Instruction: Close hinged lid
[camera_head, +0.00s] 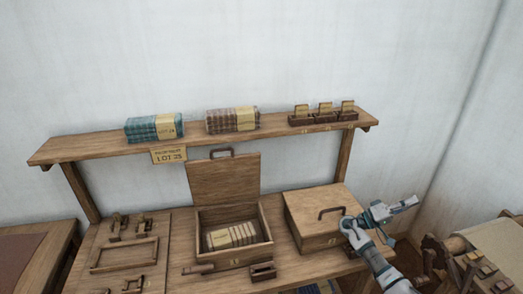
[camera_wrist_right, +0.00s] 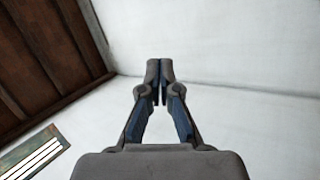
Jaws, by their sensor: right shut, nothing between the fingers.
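An open wooden box (camera_head: 203,217) stands on the bench in the middle of the head view, with a stack of pale bundles (camera_head: 232,235) inside. Its hinged lid (camera_head: 222,181) stands upright at the back, with a dark handle (camera_head: 221,153) on its top edge. A second wooden box (camera_head: 312,213) to the right has its lid down, with a handle on top. My right gripper (camera_head: 414,201) is to the right of this second box, well apart from the upright lid. In the wrist view the right gripper's fingers (camera_wrist_right: 160,68) are together and empty. My left gripper is not in view.
A shelf (camera_head: 200,143) above the bench holds blue folded cloth (camera_head: 154,127), brown folded cloth (camera_head: 232,119) and small card holders (camera_head: 323,114). A small wooden block (camera_head: 263,271) lies in front of the open box. A tool board (camera_head: 120,256) is at left, a loom part (camera_head: 470,255) at right.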

